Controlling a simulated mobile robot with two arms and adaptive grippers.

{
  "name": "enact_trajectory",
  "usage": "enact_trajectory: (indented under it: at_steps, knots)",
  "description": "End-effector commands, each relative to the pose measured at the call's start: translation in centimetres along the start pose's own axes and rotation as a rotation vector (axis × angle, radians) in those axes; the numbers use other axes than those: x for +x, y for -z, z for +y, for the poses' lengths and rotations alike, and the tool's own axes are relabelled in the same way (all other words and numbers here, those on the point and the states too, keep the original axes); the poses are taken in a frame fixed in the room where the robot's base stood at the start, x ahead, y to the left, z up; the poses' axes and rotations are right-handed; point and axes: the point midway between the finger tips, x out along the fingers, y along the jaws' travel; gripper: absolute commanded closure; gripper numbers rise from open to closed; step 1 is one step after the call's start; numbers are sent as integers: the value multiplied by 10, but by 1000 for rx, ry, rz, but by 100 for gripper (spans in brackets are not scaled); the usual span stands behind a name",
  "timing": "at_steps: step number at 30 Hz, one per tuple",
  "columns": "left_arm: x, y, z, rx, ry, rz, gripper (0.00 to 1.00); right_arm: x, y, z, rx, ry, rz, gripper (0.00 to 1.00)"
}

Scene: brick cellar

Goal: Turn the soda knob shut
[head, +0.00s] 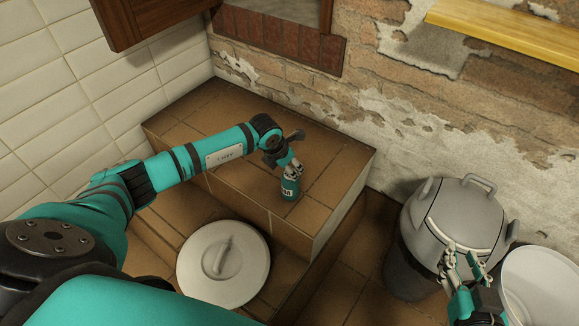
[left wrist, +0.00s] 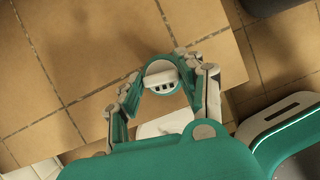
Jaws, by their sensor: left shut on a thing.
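A small teal soda container (head: 289,188) with pale lettering stands upright on the brown tiled ledge. My left gripper (head: 291,168) is at its top, reaching down from above. In the left wrist view, the soda knob (left wrist: 160,72) is a pale round piece with dark slots, between the fingers of my left gripper (left wrist: 162,82). The gripper is shut on it; the exact contact is partly hidden. My right gripper (head: 465,265) is open and empty at the lower right, in front of the grey lidded pot.
The tiled ledge (head: 185,115) is otherwise clear. A round white lid (head: 245,265) lies on the lower step. A grey lidded pot (head: 455,215) and a white bucket (head: 545,285) stand at right. A brick wall (head: 410,120) rises behind, with a yellow shelf (head: 510,35) above.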

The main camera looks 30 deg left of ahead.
Motion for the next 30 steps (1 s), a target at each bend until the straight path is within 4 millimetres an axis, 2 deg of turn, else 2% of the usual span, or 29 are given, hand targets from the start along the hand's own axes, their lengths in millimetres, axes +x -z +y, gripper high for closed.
enact_trajectory:
  at_steps: [2, 16, 17, 21, 30]
  knots:
    - [0, 0, 0, 0, 0, 0, 94, 0, 0, 0, 0, 0, 0, 71]
    - [0, 0, 0, 60, 24, 0, 94, 0, 3, 0, 0, 1, 19, 71]
    - [0, 0, 0, 59, 24, 0, 59, 0, 3, 0, 0, 1, 19, 71]
    - [0, 0, 0, 59, 24, 0, 40, 0, 3, 0, 0, 1, 19, 71]
    - [-1, 0, 0, 59, 24, 0, 38, 0, 4, -1, 0, 2, 20, 71]
